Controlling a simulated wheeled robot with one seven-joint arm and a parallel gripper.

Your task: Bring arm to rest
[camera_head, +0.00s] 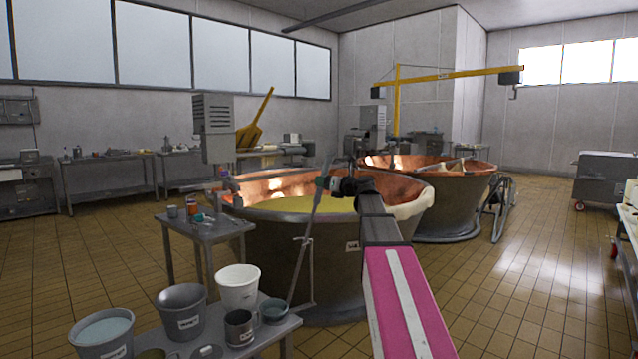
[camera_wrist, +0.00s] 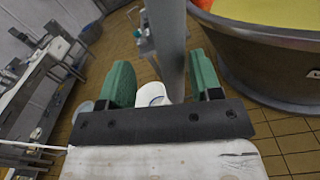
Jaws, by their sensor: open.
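My arm reaches forward from the bottom of the head view, with a pink and white sleeve. My gripper (camera_head: 322,183) is in front of the near copper vat (camera_head: 270,245), which holds yellow liquid. In the wrist view my gripper (camera_wrist: 162,82) has its two green fingers apart. A grey bar (camera_wrist: 168,45) shows between and beyond the fingers; I cannot tell whether it touches them. A thin grey rod (camera_head: 301,255) shows below the gripper in the head view. The near vat also shows at the right of the wrist view (camera_wrist: 265,65).
A low bench (camera_head: 275,335) at the front carries a white bucket (camera_head: 238,286), grey buckets and cups. A small table (camera_head: 205,232) with jars stands beside the near vat. A second copper vat (camera_head: 450,200) stands behind it. Tiled floor (camera_head: 540,270) is open at right.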

